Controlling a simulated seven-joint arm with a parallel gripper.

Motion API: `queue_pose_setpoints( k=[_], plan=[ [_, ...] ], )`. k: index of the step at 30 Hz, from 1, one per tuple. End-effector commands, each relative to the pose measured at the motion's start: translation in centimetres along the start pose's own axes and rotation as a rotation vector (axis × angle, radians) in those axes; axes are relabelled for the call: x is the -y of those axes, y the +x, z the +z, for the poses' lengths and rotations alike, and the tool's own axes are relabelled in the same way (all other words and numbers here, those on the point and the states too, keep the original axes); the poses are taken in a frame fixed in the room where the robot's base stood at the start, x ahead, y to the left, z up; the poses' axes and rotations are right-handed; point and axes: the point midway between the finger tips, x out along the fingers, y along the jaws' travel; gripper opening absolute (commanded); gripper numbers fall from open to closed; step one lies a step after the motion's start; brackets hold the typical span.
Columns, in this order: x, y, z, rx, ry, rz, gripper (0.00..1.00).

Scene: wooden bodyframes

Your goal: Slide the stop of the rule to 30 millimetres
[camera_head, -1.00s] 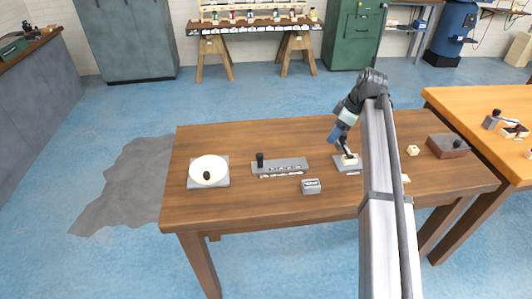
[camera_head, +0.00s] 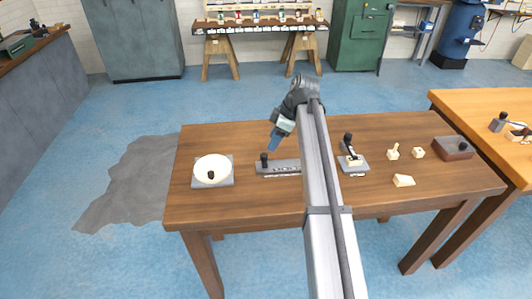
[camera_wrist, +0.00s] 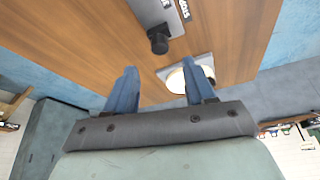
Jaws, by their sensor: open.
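The rule (camera_head: 283,168) is a flat grey bar with pale markings, lying on the wooden table left of my arm. Its stop, a black knob (camera_head: 264,158), stands at the rule's left end. My gripper (camera_head: 272,146) is above and just right of the knob, apart from it. In the wrist view my gripper's blue fingers (camera_wrist: 159,82) are spread with nothing between them. The black knob (camera_wrist: 158,42) shows beyond the fingers there, with part of the grey rule (camera_wrist: 151,10) next to it. My arm hides the rule's right end in the head view.
A white round dish on a grey plate (camera_head: 230,180) lies left of the rule. The table's front left is clear.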

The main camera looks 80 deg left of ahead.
Motion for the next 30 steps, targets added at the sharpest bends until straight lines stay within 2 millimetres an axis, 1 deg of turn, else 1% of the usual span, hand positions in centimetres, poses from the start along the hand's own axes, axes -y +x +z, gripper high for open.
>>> queue_pose_setpoints(
  k=[1, 3, 9, 12, 18, 27, 28, 30],
  plan=[
    [0.1, 1.0, 0.0, 0.001, 0.000, -0.002, 0.54],
    [0.1, 2.3, 0.0, 0.001, 0.000, -0.002, 0.54],
    [0.1, 5.3, 0.0, 0.001, 0.000, -0.001, 0.54],
    [0.0, 6.2, 0.0, 0.001, 0.000, 0.001, 0.54],
    [0.0, 7.4, 0.0, 0.001, 0.001, 0.001, 0.54],
    [0.0, 7.5, 0.0, 0.001, 0.001, 0.001, 0.54],
    [0.0, 7.5, 0.0, 0.001, 0.001, 0.001, 0.53],
    [0.0, 7.5, 0.0, 0.001, 0.001, 0.001, 0.47]
  ],
)
